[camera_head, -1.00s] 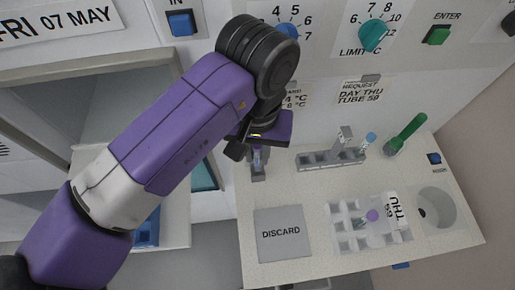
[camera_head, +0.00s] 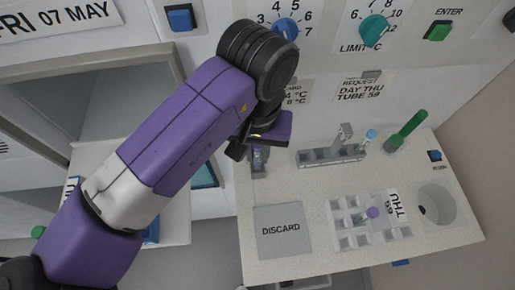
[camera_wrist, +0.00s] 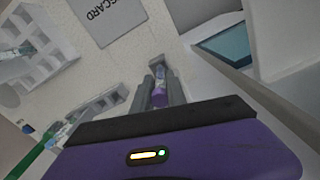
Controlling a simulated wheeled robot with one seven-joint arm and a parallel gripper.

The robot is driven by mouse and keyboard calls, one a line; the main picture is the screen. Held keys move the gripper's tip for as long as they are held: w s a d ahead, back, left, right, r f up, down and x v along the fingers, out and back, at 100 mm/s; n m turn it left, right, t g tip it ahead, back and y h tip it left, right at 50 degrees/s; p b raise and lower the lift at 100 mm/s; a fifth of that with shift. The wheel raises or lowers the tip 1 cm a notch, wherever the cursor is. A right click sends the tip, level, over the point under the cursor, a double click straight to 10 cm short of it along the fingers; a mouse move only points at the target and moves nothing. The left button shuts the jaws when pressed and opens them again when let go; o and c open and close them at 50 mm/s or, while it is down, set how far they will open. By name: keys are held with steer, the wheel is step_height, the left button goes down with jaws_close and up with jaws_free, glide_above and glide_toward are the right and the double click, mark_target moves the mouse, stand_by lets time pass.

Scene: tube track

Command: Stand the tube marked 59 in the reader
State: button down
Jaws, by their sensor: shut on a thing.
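My gripper (camera_head: 258,148) is at the left back of the pale counter, and the arm hides part of it in the head view. The tube's clear lower part points down at a small grey holder (camera_head: 259,172), which may be the reader. I cannot tell whether the tube's foot is inside it. The held tube's number is not readable.
A white rack (camera_head: 340,222) holds another purple-capped tube (camera_head: 372,212) and a THU card (camera_head: 396,206). The DISCARD pad (camera_head: 282,230) is bare.

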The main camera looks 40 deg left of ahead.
steer(key=shift+f, duration=0.15)
steer(key=shift+f, duration=0.35)
steer(key=shift+f, duration=0.1)
steer(key=c, duration=1.3)
jaws_free()
steer(key=shift+o, duration=0.2)
steer(key=shift+r+b, duration=0.5)
steer(key=shift+r, duration=3.4)
